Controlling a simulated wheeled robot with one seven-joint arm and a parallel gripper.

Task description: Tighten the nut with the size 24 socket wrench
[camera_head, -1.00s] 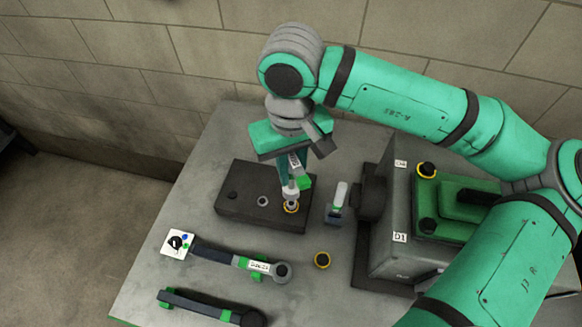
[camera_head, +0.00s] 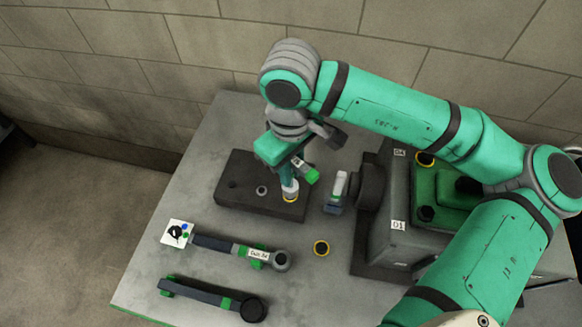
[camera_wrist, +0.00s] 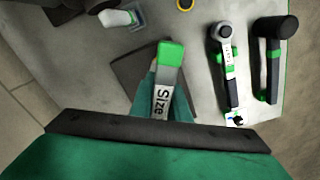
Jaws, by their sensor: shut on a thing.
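My gripper (camera_head: 289,158) is shut on a socket wrench (camera_head: 305,171) with a green section and a white label. The wrist view shows the held wrench (camera_wrist: 164,92) between the fingers; its label reads "Size", with the number hidden. The nut is at the right side of a dark block (camera_head: 240,203) on the table. The socket appears seated on the nut, though the exact contact is too small to tell.
Another labelled wrench (camera_head: 215,243) and a black-headed tool (camera_head: 195,292) lie at the front left. A small upright tool (camera_head: 337,190) and a grey machine (camera_head: 398,210) stand to the right.

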